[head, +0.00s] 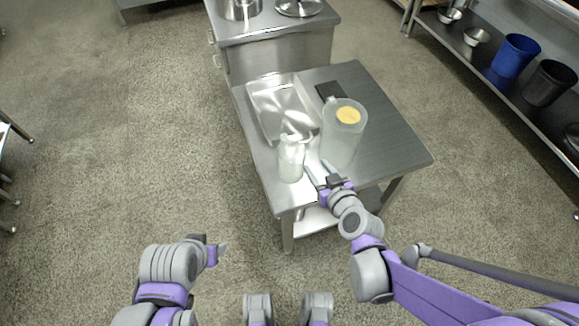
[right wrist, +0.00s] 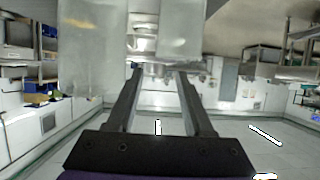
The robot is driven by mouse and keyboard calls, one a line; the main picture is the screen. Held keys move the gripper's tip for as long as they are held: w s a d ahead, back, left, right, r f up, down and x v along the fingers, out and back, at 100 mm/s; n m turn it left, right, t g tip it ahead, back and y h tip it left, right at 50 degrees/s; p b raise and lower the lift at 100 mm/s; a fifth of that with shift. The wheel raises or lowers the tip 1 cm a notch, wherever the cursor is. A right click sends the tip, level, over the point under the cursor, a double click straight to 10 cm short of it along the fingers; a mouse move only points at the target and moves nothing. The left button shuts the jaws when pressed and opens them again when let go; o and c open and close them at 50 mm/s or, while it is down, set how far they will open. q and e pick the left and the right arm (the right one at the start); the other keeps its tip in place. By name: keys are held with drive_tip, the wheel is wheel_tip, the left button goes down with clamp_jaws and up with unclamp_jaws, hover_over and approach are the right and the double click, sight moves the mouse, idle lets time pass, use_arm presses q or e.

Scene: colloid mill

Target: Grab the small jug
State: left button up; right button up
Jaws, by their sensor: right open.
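The small jug (head: 291,160) is pale and translucent and stands upright near the front left corner of the steel table. In the right wrist view, which looks upside down, it is the translucent vessel right of centre (right wrist: 182,30). My right gripper (head: 317,167) is open, with its fingers just right of the small jug, between it and the large jug. In the right wrist view its two fingers (right wrist: 160,71) are apart with nothing held between them. My left gripper (head: 217,249) is low at the left, away from the table; its jaw opening is unclear.
A large translucent jug (head: 341,150) with a yellow disc at its top stands close to the right of my right gripper. A metal tray (head: 264,106) lies behind the small jug, and a dark flat item (head: 330,90) lies behind the large jug. The table's right side (head: 400,151) is clear.

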drive_tip(key=b, duration=0.1)
approach(301, 145)
drive_tip(key=w, duration=0.2)
drive_tip(key=shift+s+a+f+b+x, duration=0.1)
drive_tip(key=shift+b+x, duration=0.1)
drive_tip(key=shift+x, duration=0.85)
drive_tip(key=shift+s+a+f+b+x, duration=0.1)
drive_tip(key=shift+f+b+x, duration=0.1)
drive_tip(key=shift+x, duration=0.85)
drive_tip(key=shift+s+a+f+b+x, duration=0.1)
drive_tip(key=shift+b+x, duration=0.1)
drive_tip(key=shift+x, duration=0.85)
drive_tip(key=shift+r, duration=0.1)
drive_tip(key=shift+c, duration=0.4)
clamp_jaws()
